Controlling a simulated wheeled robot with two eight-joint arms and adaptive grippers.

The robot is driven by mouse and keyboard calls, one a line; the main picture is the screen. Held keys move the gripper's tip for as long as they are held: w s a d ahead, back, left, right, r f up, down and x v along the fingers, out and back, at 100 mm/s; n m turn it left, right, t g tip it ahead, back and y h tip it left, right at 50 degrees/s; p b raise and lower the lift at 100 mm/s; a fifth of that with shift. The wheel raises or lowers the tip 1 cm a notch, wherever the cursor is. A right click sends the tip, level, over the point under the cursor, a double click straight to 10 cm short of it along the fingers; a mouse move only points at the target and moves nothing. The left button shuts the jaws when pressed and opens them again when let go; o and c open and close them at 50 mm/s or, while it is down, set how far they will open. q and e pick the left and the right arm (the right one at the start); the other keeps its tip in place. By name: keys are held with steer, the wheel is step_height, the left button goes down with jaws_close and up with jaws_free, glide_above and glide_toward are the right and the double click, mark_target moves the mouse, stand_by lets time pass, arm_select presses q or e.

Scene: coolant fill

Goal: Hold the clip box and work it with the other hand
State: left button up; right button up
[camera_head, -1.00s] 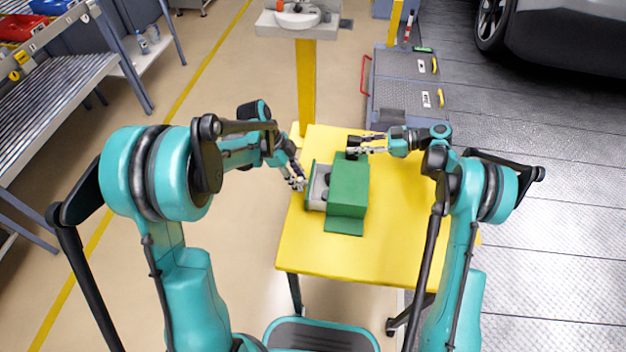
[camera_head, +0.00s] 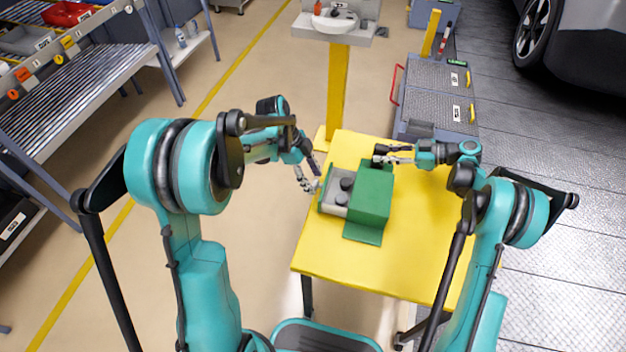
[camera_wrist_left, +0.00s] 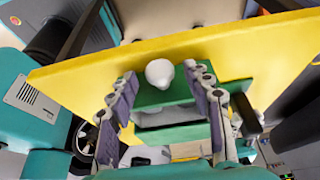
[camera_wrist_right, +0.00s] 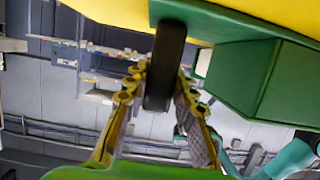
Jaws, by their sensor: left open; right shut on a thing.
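The clip box is a green box (camera_head: 371,196) on the yellow table. Its left part is a grey tray section (camera_head: 336,201) with dark round pieces, sticking out toward the left. My left gripper (camera_head: 316,178) is open at the left end of that section. In the left wrist view, a white rounded knob (camera_wrist_left: 159,73) on the green end plate (camera_wrist_left: 170,97) sits between its spread fingertips. My right gripper (camera_head: 381,155) is shut on a black handle (camera_wrist_right: 166,60) at the back of the box, also seen in the right wrist view.
The yellow table (camera_head: 425,215) is bare to the right and front of the box. A yellow post (camera_head: 338,90) with a grey sink-like top stands behind it. A grey cart (camera_head: 436,95) stands back right, and a shelf rack (camera_head: 75,80) is at the left.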

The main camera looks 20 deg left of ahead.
arm_select(q)
steer(key=v, duration=1.1)
arm_select(e)
steer(key=o, duration=1.1)
